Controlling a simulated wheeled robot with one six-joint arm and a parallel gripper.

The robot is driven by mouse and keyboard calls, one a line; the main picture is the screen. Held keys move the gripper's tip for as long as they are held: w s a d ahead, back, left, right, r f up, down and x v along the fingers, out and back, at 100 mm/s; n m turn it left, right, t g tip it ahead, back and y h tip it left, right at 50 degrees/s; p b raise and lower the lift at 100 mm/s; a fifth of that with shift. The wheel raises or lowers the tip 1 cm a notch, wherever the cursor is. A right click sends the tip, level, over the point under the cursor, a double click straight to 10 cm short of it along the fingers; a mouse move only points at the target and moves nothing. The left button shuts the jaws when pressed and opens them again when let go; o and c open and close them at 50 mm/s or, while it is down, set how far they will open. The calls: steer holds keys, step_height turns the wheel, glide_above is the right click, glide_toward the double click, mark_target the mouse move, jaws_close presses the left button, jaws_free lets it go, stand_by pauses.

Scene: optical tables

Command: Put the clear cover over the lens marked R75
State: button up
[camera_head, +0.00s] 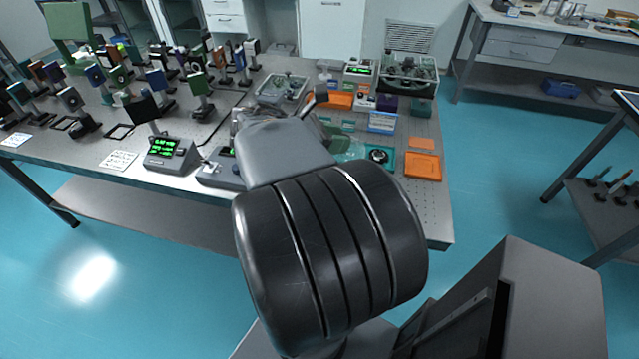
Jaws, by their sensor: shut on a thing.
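My arm fills the middle of the view and hides my gripper, so I cannot see its jaws or what they hold. A pale see-through shape (347,146), possibly the clear cover, shows just right of my arm, partly hidden by it. Right of it, a dark round lens-like piece (379,155) sits on a teal mat (387,168) near the front of the table. Any R75 marking is too small to read.
An orange tray (423,167) lies right of the teal mat, near the table's right edge. Instruments (359,72) and a small blue-white box (382,122) stand behind. A meter with green digits (170,152) and several mounted optics (198,88) crowd the left side.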

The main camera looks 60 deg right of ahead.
mark_target(348, 159)
steer(key=s+m, duration=0.1)
steer(key=s+a+g+y, duration=0.1)
steer(key=s, duration=0.1)
steer(key=shift+s+a+m+g, duration=0.1)
steer(key=shift+s+m+g, duration=0.2)
steer(key=shift+m, duration=0.1)
steer(key=shift+s+f+y, duration=0.1)
steer(key=shift+f+y, duration=0.05)
steer(key=shift+y, duration=0.25)
steer(key=shift+m, duration=0.3)
steer(key=shift+w+d+f, duration=0.95)
steer(key=shift+w+f, duration=1.05)
steer(key=shift+f, duration=0.15)
steer(key=shift+w+d+f, duration=0.9)
steer(key=shift+w+f, duration=1.05)
steer(key=shift+f, duration=0.15)
steer(key=shift+w+d+f, duration=0.95)
steer(key=shift+w+f, duration=1.05)
steer(key=shift+f, duration=0.15)
steer(key=shift+f+g, duration=0.1)
steer(key=shift+g, duration=0.2)
steer(key=shift+f+b, duration=0.35)
steer(key=shift+f, duration=0.05)
steer(key=shift+f, duration=0.1)
